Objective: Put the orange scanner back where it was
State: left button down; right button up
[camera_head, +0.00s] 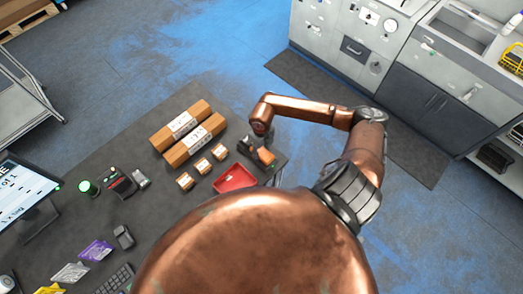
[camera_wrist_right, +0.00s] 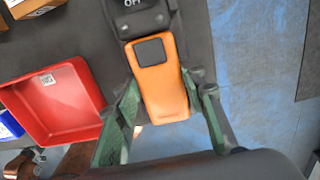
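The orange scanner (camera_head: 266,156) is at the table's right edge, beside a dark device (camera_head: 246,143). In the right wrist view the orange scanner (camera_wrist_right: 160,82) has a dark pad on top, and its far end meets a black block (camera_wrist_right: 138,18) with white lettering. My right gripper (camera_wrist_right: 163,95) has its green fingers on both sides of the scanner, close against its sides. It looks shut on it, with the contact partly hidden. In the head view the right gripper is mostly hidden under its arm.
A red tray (camera_head: 234,179) lies just left of the scanner; it is large in the wrist view (camera_wrist_right: 85,95). Two long cardboard boxes (camera_head: 187,133) and several small boxes (camera_head: 203,167) are further left. A monitor (camera_head: 25,205) stands far left. Floor lies beyond the table's right edge.

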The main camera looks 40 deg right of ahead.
aim_at(261, 151)
jog(key=o, duration=0.4)
jog(key=shift+o, duration=0.2)
jog(key=shift+r+p, duration=0.5)
jog(key=shift+r, duration=0.05)
notch_tip(261, 151, up, 12)
jog(key=b, duration=0.3)
jog(key=shift+r, duration=0.1)
